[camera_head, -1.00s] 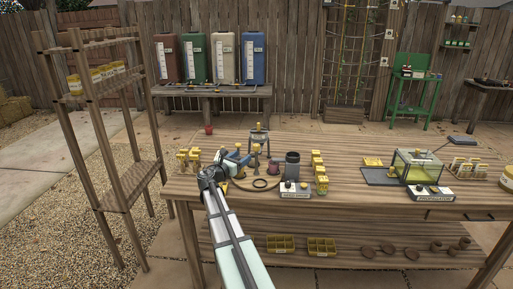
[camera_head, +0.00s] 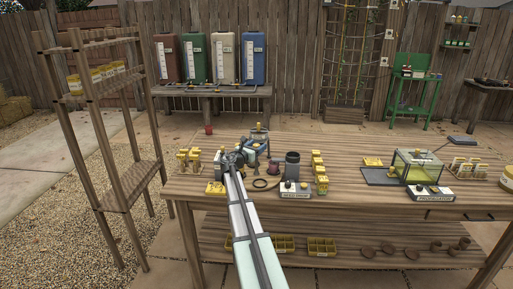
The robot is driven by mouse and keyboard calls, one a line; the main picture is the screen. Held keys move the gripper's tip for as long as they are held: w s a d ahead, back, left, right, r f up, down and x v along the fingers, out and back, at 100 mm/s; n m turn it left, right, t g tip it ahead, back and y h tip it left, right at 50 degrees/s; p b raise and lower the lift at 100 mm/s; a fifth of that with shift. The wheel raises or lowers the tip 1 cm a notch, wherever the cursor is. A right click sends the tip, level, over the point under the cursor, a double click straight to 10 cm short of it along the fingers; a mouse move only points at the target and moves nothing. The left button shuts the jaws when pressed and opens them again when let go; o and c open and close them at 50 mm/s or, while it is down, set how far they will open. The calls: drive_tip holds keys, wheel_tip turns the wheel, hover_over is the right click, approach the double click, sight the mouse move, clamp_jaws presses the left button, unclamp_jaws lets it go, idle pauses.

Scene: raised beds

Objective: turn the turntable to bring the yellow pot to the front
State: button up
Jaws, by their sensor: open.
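My gripper (camera_head: 264,148) is at the end of the arm that reaches up from the bottom of the picture. It is over the left part of the wooden bench, pointing right and away, and is open. A small dark stand (camera_head: 259,132) with a yellow top shows just behind it. My wrist and gripper cover much of this cluster, so I cannot clearly make out the turntable or tell which small item is the yellow pot. Whether the gripper touches anything is too small to tell.
On the bench (camera_head: 350,230), a dark cylinder (camera_head: 292,166) and a row of yellow items (camera_head: 318,170) stand right of my gripper. A dark ring (camera_head: 266,183) lies in front. Yellow items (camera_head: 189,160) stand at the left, and a glass box (camera_head: 418,166) at the right.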

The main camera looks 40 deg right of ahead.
drive_tip(key=c, duration=1)
drive_tip(key=shift+o, duration=0.2)
drive_tip(key=shift+s+n+t, duration=0.1)
drive_tip(key=shift+n+t, duration=0.2)
drive_tip(key=shift+t, duration=0.2)
drive_tip(key=n+t+y, duration=0.1)
drive_tip(key=n+t, duration=0.1)
drive_tip(key=t, duration=0.1)
drive_tip(key=shift+y, duration=0.4)
drive_tip(key=shift+n+t+y, duration=1.3)
drive_tip(key=shift+n+t, duration=0.3)
drive_tip(key=shift+t, duration=0.4)
